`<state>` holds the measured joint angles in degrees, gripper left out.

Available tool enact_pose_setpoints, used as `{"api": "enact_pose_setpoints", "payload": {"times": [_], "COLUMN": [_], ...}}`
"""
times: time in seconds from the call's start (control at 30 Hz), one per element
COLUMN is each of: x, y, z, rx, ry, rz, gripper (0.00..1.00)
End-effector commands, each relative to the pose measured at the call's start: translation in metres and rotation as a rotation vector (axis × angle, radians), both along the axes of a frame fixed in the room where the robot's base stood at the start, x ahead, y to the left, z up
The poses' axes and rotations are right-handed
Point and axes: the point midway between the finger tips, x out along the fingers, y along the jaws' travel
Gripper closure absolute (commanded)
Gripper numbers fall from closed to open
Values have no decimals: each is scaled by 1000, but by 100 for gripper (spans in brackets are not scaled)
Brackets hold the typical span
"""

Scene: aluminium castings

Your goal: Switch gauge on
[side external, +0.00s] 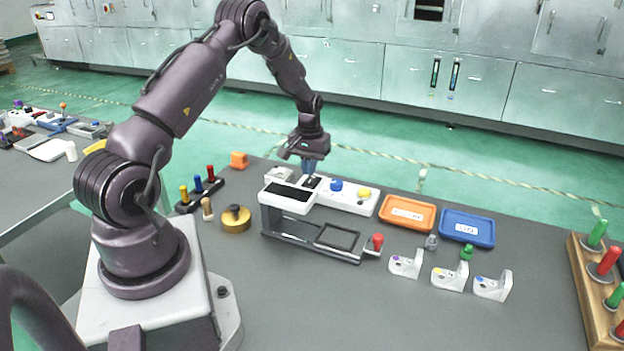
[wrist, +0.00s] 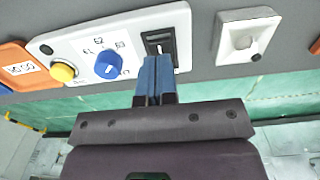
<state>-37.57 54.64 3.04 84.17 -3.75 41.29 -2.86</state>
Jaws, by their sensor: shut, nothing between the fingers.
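A white control panel (side external: 348,203) lies on the grey table with a black switch (wrist: 158,43), a blue knob (side external: 336,185) and a yellow button (side external: 364,194). The switch sits in a dark recessed slot at one end of the panel. My gripper (side external: 309,172) points down over that end. In the wrist view its blue fingers (wrist: 157,65) are together, with nothing between them, and their tips are at the near edge of the switch. I cannot tell whether they touch it. A gauge-like device (side external: 288,197) with a dark top stands in front of the panel.
A white block with a small knob (wrist: 246,38) stands beside the panel's switch end. An orange tray (side external: 407,213) and a blue tray (side external: 467,228) lie to the right. A brass-coloured round part (side external: 236,220) and coloured pegs (side external: 198,186) stand to the left.

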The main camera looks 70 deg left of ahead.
Motion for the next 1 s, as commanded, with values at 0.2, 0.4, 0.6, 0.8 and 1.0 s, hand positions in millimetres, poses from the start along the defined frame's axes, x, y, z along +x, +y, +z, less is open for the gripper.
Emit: {"api": "enact_pose_setpoints", "payload": {"times": [0.2,0.4,0.6,0.8,1.0], "x": [0,0,0,0,0], "y": [0,0,0,0,0], "z": [0,-3,-6,-9,-12], "rx": [0,0,-1,-1,0], "ry": [0,0,1,1,0], "rz": [0,0,0,0,0], "gripper": [100,100,100,100,100]}}
